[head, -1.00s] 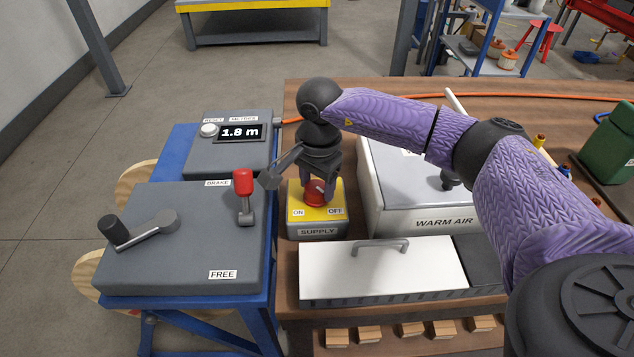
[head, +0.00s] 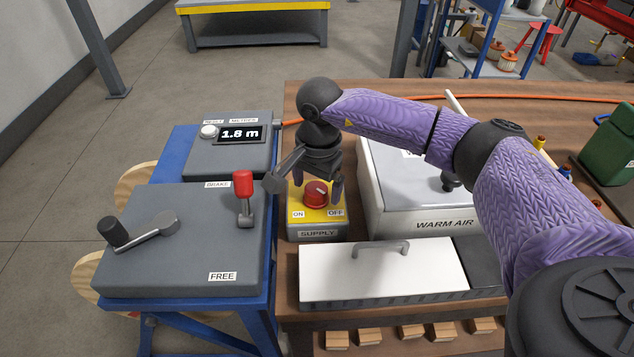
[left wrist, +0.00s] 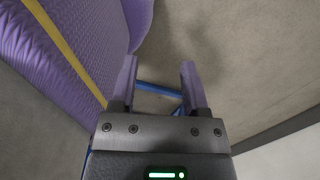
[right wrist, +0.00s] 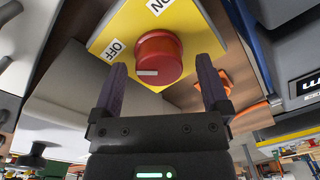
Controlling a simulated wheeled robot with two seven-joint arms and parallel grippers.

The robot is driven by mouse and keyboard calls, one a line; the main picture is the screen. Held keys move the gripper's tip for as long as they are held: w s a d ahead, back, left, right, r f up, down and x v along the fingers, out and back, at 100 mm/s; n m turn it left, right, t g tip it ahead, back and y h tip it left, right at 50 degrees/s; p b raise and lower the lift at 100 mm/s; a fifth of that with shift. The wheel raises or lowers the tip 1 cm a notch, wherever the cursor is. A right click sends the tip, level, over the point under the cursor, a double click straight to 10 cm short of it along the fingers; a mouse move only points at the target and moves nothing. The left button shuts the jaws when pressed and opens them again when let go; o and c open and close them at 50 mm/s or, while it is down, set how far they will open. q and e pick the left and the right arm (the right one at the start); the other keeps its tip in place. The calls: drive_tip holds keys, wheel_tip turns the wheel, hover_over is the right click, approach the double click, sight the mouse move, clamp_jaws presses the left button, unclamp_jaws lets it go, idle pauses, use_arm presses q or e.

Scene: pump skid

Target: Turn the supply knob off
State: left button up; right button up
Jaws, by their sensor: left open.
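The supply knob (head: 315,195) is a red round knob on a yellow-topped box (head: 317,222) labelled ON at left and OFF at right in the head view. My right gripper (head: 317,191) is above the box, its open fingers on either side of the knob with gaps. In the right wrist view the knob (right wrist: 158,60) lies just beyond the open fingertips; its white mark is on the side towards the gripper, left of the knob's middle. The OFF label (right wrist: 115,50) is to the knob's left. My left gripper (left wrist: 160,82) is open and empty above the floor.
A grey panel with a red brake lever (head: 244,195) and a crank (head: 140,232) stands left of the box. A warm air unit (head: 420,195) is close on the right. A white lid with a handle (head: 375,270) lies in front.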

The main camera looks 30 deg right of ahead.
sight(318, 188)
wheel_tip(318, 188, up, 9)
drive_tip(key=p, duration=0.3)
drive_tip(key=shift+s+r, duration=0.1)
drive_tip(key=shift+r, duration=0.05)
use_arm(q)
drive_tip(key=w+r, duration=0.1)
drive_tip(key=d+r, duration=0.1)
drive_tip(key=shift+w+d+r+t, duration=0.2)
drive_tip(key=shift+w+r+t, duration=0.1)
drive_tip(key=shift+w, duration=0.05)
use_arm(e)
drive_tip(key=shift+r, duration=0.3)
